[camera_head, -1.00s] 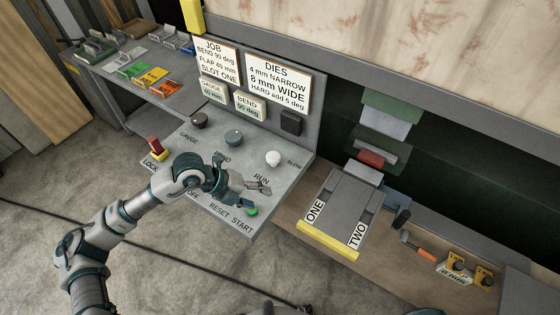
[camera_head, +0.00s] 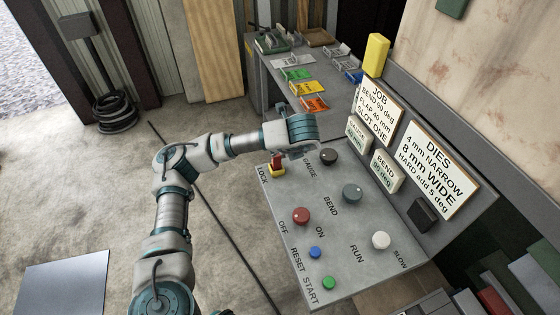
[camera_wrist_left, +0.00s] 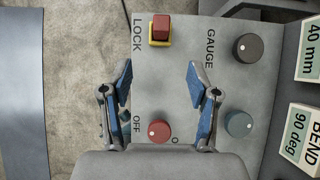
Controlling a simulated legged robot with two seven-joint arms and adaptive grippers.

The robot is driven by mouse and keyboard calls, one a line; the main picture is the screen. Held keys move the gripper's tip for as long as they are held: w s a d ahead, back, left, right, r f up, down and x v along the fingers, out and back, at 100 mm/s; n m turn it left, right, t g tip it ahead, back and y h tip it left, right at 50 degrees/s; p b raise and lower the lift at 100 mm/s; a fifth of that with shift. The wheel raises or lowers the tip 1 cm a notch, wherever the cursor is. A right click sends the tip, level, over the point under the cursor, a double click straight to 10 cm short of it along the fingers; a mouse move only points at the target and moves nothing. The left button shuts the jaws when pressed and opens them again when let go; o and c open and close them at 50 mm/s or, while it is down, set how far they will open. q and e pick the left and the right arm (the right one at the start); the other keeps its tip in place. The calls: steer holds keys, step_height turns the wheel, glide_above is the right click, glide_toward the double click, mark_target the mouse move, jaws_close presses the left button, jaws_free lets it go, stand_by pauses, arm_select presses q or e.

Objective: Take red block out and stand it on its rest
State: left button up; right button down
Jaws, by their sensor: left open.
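A red block (camera_head: 278,160) sits in a yellow holder (camera_head: 276,172) beside the word LOCK, at the far left corner of the grey control panel (camera_head: 345,270). The wrist view shows the red block (camera_wrist_left: 160,27) from above, with the yellow holder (camera_wrist_left: 160,43) around its lower part. My left gripper (camera_head: 298,152) is above the panel, just right of the block. In the wrist view its open blue fingers (camera_wrist_left: 160,75) are empty, and the block lies ahead of the gap between them, apart from both. I cannot identify the rest. My right gripper is not in view.
The panel carries a black GAUGE knob (camera_head: 328,157), a grey BEND knob (camera_head: 352,193), a red knob (camera_head: 301,215) and a white knob (camera_head: 381,240). Sign boards (camera_head: 440,170) stand along its right edge. A shelf with coloured trays (camera_head: 312,103) lies beyond.

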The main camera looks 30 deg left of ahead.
arm_select(q)
steer(key=b, duration=0.1)
glide_toward(277, 156)
steer(key=f, duration=0.1)
steer(key=p+x, duration=0.1)
steer(key=x, duration=0.1)
steer(key=p+x, duration=0.1)
steer(key=x, duration=0.2)
steer(key=shift+w+a, duration=0.3)
steer(key=shift+a, duration=0.1)
steer(key=shift+w+a+f+p, duration=0.2)
steer(key=shift+f+p, duration=0.1)
steer(key=x, duration=0.3)
steer(key=shift+w+f+p, duration=0.2)
steer(key=shift+w+p, duration=0.15)
steer(key=shift+p, duration=0.05)
steer(key=shift+a+f, duration=0.2)
steer(key=shift+a, duration=0.3)
steer(key=shift+c, duration=0.2)
steer(key=shift+s, duration=0.1)
steer(key=c, duration=0.8)
jaws_close()
steer(key=shift+d, duration=0.35)
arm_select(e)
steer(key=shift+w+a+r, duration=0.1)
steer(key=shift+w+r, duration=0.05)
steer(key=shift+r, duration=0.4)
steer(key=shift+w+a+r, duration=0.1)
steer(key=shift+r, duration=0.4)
